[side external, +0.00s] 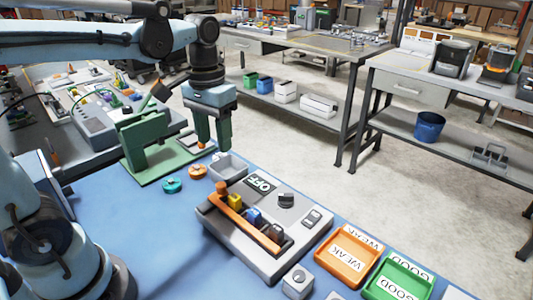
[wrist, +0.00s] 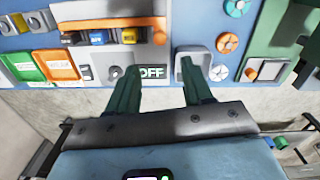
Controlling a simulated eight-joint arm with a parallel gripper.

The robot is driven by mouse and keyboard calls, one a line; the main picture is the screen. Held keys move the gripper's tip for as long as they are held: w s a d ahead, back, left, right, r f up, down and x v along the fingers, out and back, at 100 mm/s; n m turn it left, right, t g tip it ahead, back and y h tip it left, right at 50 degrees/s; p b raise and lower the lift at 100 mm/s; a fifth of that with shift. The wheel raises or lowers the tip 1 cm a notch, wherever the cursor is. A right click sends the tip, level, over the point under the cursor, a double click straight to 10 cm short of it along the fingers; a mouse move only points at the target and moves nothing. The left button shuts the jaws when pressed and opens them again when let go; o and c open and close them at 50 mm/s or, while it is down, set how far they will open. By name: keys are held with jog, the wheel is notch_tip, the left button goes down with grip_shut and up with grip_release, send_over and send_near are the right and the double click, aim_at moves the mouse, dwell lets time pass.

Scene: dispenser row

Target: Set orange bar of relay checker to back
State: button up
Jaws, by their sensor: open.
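The relay checker (side external: 285,225) is a grey box on the blue table, with an OFF display, a dark knob and a small switch. Its orange bar (side external: 242,219) runs along a row of slots holding yellow, blue and dark relays, with a knob-like end near the grey bin. In the wrist view the checker (wrist: 128,60) is at upper left, with the bar's orange end (wrist: 159,38) beside the OFF display. My gripper (side external: 211,148) is open and empty, above and beyond the checker near the grey bin. Its two green fingers (wrist: 160,65) point down, apart from the bar.
A small grey bin (side external: 230,166) stands beside the checker. An orange WEAK tray (side external: 321,254) and a green GOOD tray (side external: 370,287) lie to its right. A green stand (side external: 145,139) is at left, with a teal ring (side external: 172,186) and an orange ring (side external: 197,171) nearby.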

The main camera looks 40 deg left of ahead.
aim_at(221, 184)
notch_tip(221, 184, down, 12)
jog(key=shift+d+r, duration=0.15)
jog(key=shift+r, duration=0.05)
dwell(0.4)
grip_shut()
dwell(0.3)
